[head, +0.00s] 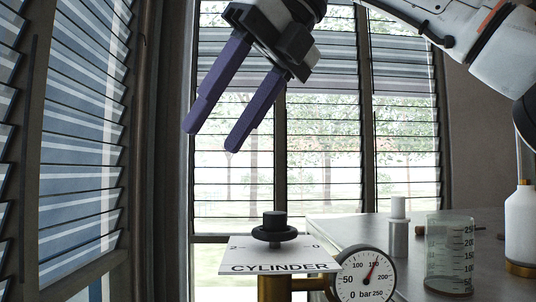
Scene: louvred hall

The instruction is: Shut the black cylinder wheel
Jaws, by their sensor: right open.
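The black cylinder wheel (274,234) sits on top of a white plate (250,262) marked "CYLINDER", with "2" at its left and "0" at its right. A brass body below the plate joins a round pressure gauge (365,274) marked in bar, its red needle pointing up and slightly right. My right gripper (209,140) is above and to the left of the wheel, its two purple fingers apart and angled down-left. Nothing is between the fingers, and they are clear of the wheel. My left gripper is out of view.
A grey bench top (420,240) extends at the right. On it stand a clear graduated beaker (449,256), a small white-topped cylinder (398,228) and a white bottle (520,232). Louvred windows (320,150) stand behind. The air above the wheel is free.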

